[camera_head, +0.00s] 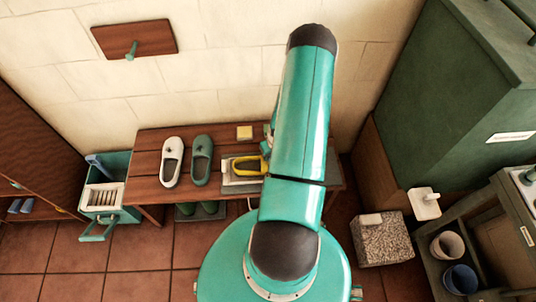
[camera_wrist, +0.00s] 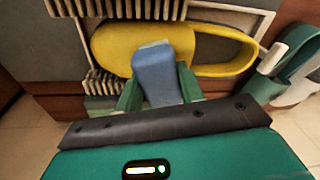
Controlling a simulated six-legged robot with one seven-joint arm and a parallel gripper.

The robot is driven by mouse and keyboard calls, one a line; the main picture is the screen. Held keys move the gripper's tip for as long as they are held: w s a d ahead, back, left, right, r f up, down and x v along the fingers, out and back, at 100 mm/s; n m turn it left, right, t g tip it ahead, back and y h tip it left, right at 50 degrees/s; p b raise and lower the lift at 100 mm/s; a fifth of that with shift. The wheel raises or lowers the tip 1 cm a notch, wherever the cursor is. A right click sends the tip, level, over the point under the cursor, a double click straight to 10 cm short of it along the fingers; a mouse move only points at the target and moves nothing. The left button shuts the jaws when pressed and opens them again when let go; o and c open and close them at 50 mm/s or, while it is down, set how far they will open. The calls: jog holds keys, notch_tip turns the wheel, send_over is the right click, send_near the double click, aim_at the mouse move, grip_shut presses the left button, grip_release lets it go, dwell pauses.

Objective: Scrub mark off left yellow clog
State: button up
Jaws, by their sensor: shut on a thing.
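A yellow clog (camera_head: 240,172) lies in a grey tray (camera_head: 229,187) on the wooden bench, left of my arm. In the wrist view the clog (camera_wrist: 115,45) lies sideways, toe left and opening right. My gripper (camera_wrist: 160,88) has green fingers shut on a blue block-like thing (camera_wrist: 155,72), perhaps a brush handle. The blue thing overlaps the near middle of the clog; I cannot tell whether it touches. No mark shows on the visible yellow surface. The arm hides my fingertips in the head view.
A white clog (camera_head: 171,181), a green clog (camera_head: 200,178) and a yellow block (camera_head: 244,132) rest on the bench (camera_head: 150,150). Bristle strips (camera_wrist: 115,8) border the clog. A teal crate (camera_head: 120,165) stands left; a speckled block (camera_head: 382,240) stands right.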

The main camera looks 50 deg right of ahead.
jog(key=shift+s+d, duration=0.2)
jog(key=shift+w+a+f, duration=0.1)
jog(key=shift+w+a, duration=0.9)
jog(key=shift+w, duration=0.15)
jog(key=shift+r, duration=2.55)
